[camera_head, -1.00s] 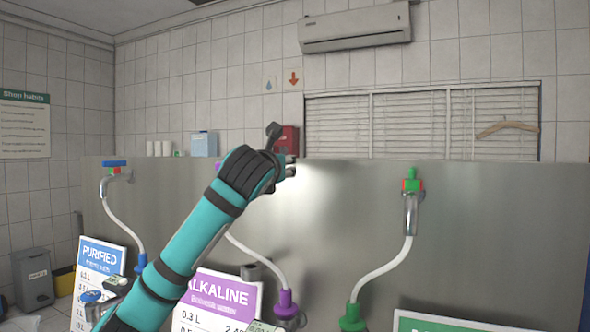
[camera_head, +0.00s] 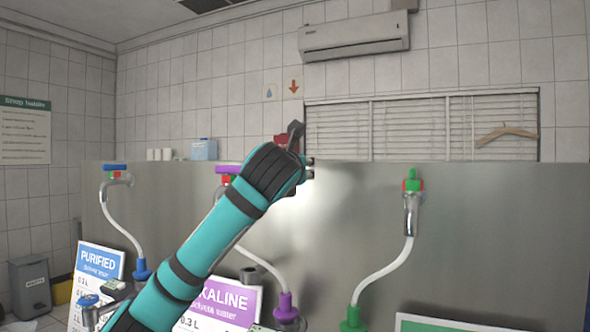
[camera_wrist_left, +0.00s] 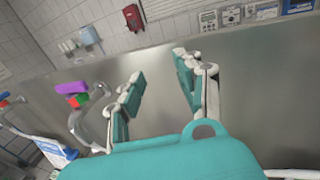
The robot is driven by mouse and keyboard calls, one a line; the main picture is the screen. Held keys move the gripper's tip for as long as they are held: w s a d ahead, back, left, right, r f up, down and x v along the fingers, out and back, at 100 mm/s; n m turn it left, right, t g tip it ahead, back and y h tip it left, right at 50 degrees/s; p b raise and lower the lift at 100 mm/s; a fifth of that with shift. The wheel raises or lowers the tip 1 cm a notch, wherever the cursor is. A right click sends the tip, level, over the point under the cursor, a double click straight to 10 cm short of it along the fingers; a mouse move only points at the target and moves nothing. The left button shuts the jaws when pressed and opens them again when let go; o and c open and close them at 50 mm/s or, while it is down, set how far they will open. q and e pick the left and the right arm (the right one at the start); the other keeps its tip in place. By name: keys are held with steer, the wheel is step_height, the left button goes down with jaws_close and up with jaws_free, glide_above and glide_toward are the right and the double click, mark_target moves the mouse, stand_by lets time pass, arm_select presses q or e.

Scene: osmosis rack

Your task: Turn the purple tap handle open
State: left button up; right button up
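The purple tap handle (camera_head: 228,169) lies flat on top of its tap, above a red and green collar, in front of the steel panel. Part of this tap is hidden behind my left arm in the head view. The handle also shows in the left wrist view (camera_wrist_left: 72,88), left of the fingers and apart from them. My left gripper (camera_wrist_left: 158,90) is open and empty, its fingers spread before the panel. In the head view it is mostly hidden by its own wrist, right of the purple handle. My right gripper is in neither view.
A blue-handled tap (camera_head: 115,168) stands at the left and a green-handled tap (camera_head: 413,183) at the right. White hoses hang from the taps. The steel panel (camera_head: 340,235) is bare between the purple and green taps.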

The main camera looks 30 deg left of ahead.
arm_select(q)
steer(key=v, duration=1.2)
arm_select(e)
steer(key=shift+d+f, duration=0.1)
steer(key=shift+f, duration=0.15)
